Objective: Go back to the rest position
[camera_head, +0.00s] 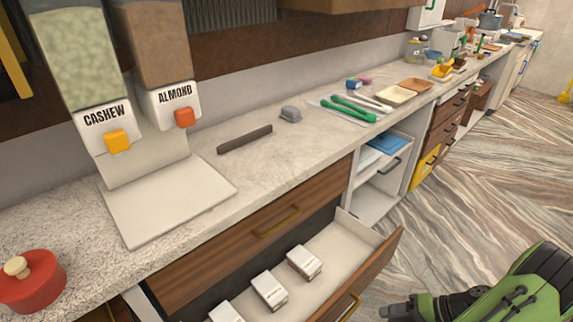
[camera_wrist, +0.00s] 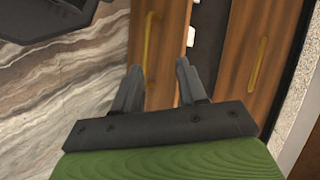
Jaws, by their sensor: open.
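My gripper (camera_wrist: 158,78) is open and empty in the wrist view, with its two dark fingers spread apart. It is in front of the wooden drawer fronts (camera_wrist: 158,40), with the striped floor to the left. In the head view, part of my green arm shows at the lower right, over the floor and apart from the counter.
A drawer (camera_head: 372,272) stands open below the counter (camera_head: 300,165) with several small white boxes (camera_head: 269,290) inside. Cashew (camera_head: 104,126) and almond (camera_head: 172,103) dispensers stand above a white plate (camera_head: 165,200). A red pot (camera_head: 32,285) sits at left.

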